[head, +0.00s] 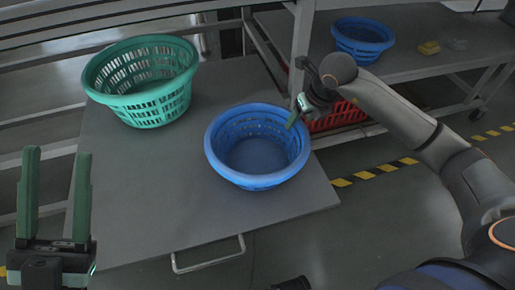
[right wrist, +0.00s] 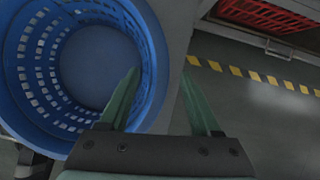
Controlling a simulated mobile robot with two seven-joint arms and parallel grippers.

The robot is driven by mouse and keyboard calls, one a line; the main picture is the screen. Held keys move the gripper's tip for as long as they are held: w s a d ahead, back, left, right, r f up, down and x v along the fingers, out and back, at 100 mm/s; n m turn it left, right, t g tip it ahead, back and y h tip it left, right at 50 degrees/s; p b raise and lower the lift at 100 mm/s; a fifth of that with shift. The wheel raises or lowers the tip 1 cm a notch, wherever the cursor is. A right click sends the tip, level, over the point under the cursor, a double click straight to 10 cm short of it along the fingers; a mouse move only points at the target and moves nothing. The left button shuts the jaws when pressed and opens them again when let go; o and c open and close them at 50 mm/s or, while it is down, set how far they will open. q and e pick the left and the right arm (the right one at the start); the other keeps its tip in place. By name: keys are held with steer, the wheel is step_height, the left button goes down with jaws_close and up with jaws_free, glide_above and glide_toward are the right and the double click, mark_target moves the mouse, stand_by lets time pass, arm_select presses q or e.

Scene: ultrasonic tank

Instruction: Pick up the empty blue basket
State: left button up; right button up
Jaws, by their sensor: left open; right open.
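An empty blue basket (head: 257,180) stands upright on the grey table near its right edge. Its inside also shows in the right wrist view (right wrist: 95,65), with slotted walls and a solid bottom. My right gripper (head: 300,109) is open at the basket's far right rim. In the right wrist view my right gripper (right wrist: 160,90) has one finger over the basket's inside and the other outside its wall, so the rim lies between them. I cannot tell whether either finger touches it. My left gripper (head: 55,165) is open and empty at the lower left, away from the basket.
A green basket (head: 150,110) stands on the table (head: 150,200) at the back left. The table's front left is clear.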

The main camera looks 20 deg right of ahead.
jaws_close()
stand_by(0.3)
stand_by(1.0)
